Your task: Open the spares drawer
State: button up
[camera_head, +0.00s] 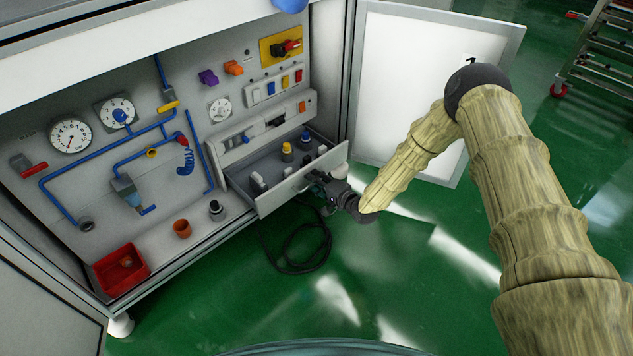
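The spares drawer (276,201) is pulled out of the panel in the head view, and its grey interior shows. Inside stand a yellow-topped part (287,149), a blue-topped part (305,139) and several small white pieces (258,181). My gripper (314,180) is dark and sits at the middle of the drawer's front face, where a handle would be. The fingertips are small and partly hidden by the gripper's own body. I cannot tell whether they are closed on a handle or only beside it.
A red bin (121,268), a terracotta pot (182,229) and a dark fitting (216,209) stand on the cabinet floor left of the drawer. An open white door (415,75) is to the right. A black cable (296,262) lies on the green floor below.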

jog(key=v, duration=1.2)
jog(key=shift+f, duration=0.1)
dwell(0.4)
jog(key=s+f+n+g+h+p, duration=0.2)
jog(key=s+f+n+g+h, duration=0.15)
jog(key=s, duration=0.75)
jog(key=s+f+n+g+h+p, duration=0.1)
jog(key=s+f+n+g+h, duration=0.2)
jog(key=s, duration=0.8)
jog(key=s+d+r+n+g+h+p, duration=0.1)
jog(key=s+d+n+g+h, duration=0.2)
jog(key=s, duration=0.9)
jog(key=s+d+r+n+g+p, duration=0.1)
jog(key=s+d+r+g, duration=0.15)
jog(key=s+d, duration=0.6)
notch_tip(320, 180, up, 37)
jog(key=s+a+p, duration=0.2)
jog(key=a+p, duration=0.1)
jog(key=p, duration=3.5)
jog(key=shift+s, duration=0.3)
